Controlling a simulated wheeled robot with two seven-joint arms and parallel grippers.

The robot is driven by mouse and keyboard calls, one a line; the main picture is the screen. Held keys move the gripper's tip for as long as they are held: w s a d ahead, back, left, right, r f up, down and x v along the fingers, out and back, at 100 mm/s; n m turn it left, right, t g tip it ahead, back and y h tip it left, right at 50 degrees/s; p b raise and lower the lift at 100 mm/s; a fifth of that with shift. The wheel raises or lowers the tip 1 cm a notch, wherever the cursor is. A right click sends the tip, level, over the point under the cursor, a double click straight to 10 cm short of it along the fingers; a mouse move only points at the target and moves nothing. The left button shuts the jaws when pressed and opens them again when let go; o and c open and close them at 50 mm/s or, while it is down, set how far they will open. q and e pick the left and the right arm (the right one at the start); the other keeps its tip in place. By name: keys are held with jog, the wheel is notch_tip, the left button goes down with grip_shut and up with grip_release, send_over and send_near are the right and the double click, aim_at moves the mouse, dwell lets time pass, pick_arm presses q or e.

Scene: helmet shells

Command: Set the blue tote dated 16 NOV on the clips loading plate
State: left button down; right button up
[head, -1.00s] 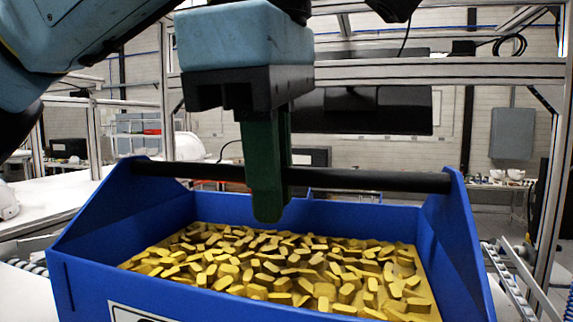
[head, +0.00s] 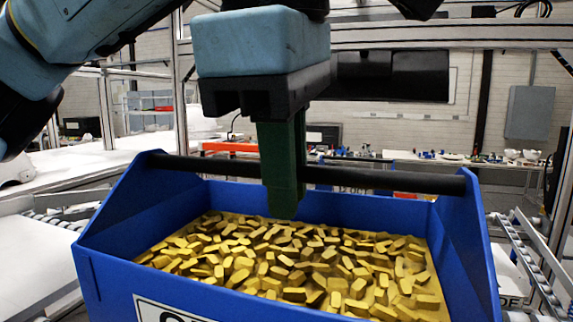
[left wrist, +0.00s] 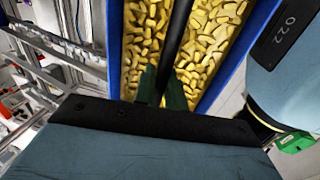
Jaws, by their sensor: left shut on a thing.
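A blue tote (head: 105,268) full of yellow clips (head: 300,262) fills the lower middle of the head view. A dark bar handle (head: 390,180) spans its two raised ends. My left gripper (head: 285,200) is shut on this handle near its middle, green fingers pointing down. In the left wrist view the green fingers (left wrist: 162,92) straddle the bar, with yellow clips on both sides. A white label (head: 165,310) on the tote's front is cut off by the picture edge, so its date cannot be read. I cannot pick out the clips loading plate. My right gripper is not in view.
A roller conveyor (head: 530,255) runs along the right, and another roller strip (head: 75,215) lies at the left. A white table (head: 110,160) stands at the back left. Aluminium frame posts (head: 180,100) stand behind the tote. A far bench (head: 480,158) holds small items.

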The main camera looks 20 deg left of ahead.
pick_arm(q)
jog(key=shift+f+b, duration=0.35)
jog(key=shift+f, duration=0.05)
dwell(0.4)
jog(key=c, duration=1.4)
grip_release()
jog(key=shift+r, duration=0.45)
jog(key=s+r+p, duration=0.1)
jog(key=r, duration=0.3)
jog(key=r+p, duration=0.1)
jog(key=r, duration=0.3)
jog(key=s+r+p, duration=0.1)
jog(key=r, duration=0.3)
jog(key=shift+s+r, duration=0.1)
jog(key=shift+s, duration=0.25)
